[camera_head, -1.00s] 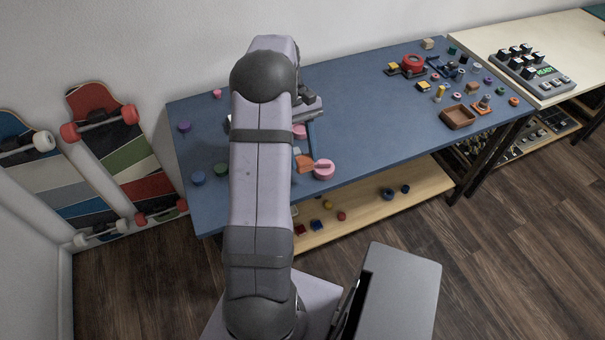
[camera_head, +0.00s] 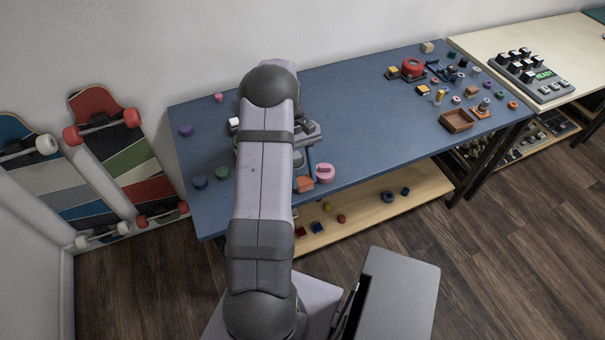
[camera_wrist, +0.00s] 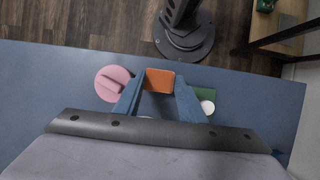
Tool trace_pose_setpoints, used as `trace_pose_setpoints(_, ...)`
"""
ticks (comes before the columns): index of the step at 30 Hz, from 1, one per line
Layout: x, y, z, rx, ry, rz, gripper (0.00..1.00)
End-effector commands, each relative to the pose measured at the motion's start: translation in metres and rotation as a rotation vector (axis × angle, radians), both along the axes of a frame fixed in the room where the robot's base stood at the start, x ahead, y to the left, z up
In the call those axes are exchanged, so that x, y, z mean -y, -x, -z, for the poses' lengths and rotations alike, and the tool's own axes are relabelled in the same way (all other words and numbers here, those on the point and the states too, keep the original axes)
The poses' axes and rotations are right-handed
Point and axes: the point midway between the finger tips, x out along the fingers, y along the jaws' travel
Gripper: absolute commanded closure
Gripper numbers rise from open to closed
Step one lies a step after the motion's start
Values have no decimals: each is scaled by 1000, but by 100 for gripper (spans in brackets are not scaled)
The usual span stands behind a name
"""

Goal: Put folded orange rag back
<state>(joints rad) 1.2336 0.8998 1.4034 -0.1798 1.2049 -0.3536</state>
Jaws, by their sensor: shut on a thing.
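The folded orange rag (camera_wrist: 160,81) is between the blue fingers of my gripper (camera_wrist: 160,88) in the wrist view. The fingers are shut on it. In the head view the rag (camera_head: 304,184) shows as a small orange patch near the front edge of the blue table, just right of my arm. One blue finger shows behind it, and my arm hides the rest of the gripper. I cannot tell whether the rag touches the tabletop.
A pink round piece (camera_head: 325,172) is close beside the rag. A green piece (camera_wrist: 204,94) and a white round thing (camera_wrist: 207,107) are on its other side in the wrist view. The blue table's (camera_head: 370,120) middle is clear. A brown tray (camera_head: 457,120) stands farther right.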

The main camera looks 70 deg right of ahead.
Motion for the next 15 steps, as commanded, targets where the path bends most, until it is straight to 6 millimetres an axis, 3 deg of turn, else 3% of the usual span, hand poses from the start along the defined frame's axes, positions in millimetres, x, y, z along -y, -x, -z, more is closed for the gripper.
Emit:
trace_pose_setpoints(8,0,0,4,0,0,0,81)
trace_pose_setpoints(9,0,0,3,0,0,0,56)
trace_pose_setpoints(15,0,0,3,0,0,0,56)
